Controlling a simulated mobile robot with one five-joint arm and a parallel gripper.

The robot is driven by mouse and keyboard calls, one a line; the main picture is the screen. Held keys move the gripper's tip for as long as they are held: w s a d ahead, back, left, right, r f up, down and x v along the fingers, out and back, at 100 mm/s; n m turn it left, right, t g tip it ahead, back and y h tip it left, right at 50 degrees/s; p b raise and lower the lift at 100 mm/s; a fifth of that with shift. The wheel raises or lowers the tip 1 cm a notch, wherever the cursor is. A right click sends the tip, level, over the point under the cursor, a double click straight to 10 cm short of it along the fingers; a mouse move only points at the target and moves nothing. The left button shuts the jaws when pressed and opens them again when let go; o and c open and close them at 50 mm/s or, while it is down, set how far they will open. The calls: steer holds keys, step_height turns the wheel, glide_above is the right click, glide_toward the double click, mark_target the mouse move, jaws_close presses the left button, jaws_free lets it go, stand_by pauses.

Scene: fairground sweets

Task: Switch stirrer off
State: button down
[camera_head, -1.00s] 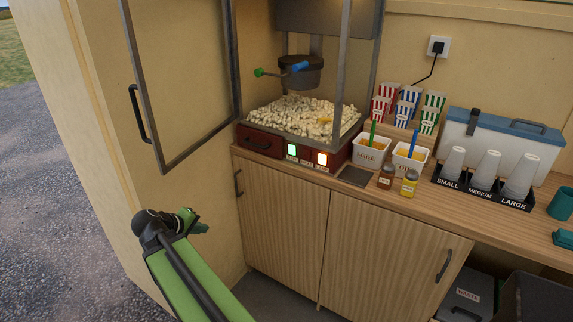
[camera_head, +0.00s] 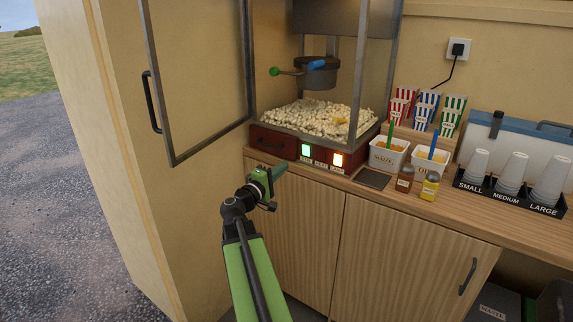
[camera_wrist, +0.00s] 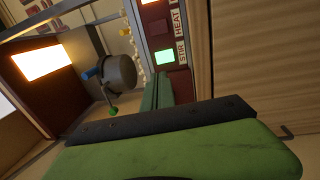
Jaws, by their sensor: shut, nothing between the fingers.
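In the wrist view the green-lit switch (camera_wrist: 165,57) sits beside the STIR label (camera_wrist: 181,54). A dark, unlit switch (camera_wrist: 157,27) sits beside the HEAT label (camera_wrist: 177,21). My gripper (camera_head: 284,167) is shut and empty, in front of the panel, left of and a little below the green switch. In the wrist view its closed fingers (camera_wrist: 160,77) point toward the STIR switch, apparently without touching it.
The machine's glass door (camera_head: 170,158) stands open at left. The kettle (camera_head: 317,73) hangs over popcorn (camera_head: 310,118). Right on the counter are two tubs (camera_head: 388,157), two shakers (camera_head: 404,180), striped boxes (camera_head: 427,113) and cup stacks (camera_head: 512,172). Cupboard doors (camera_head: 400,250) lie below.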

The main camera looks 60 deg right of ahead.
mark_target(305, 147)
steer(key=d, duration=0.3)
steer(key=d+r, duration=0.1)
steer(key=d, duration=0.3)
steer(key=d+p, duration=0.1)
steer(key=d, duration=0.3)
steer(key=shift+d+r, duration=0.2)
steer(key=shift+d+r+p, duration=0.2)
steer(key=shift+d+p, duration=0.05)
steer(key=shift+p, duration=0.05)
steer(key=shift+a, duration=0.5)
steer(key=a+r+p, duration=0.1)
steer(key=a, duration=1.2)
steer(key=shift+a+r, duration=0.15)
steer(key=shift+r, duration=0.1)
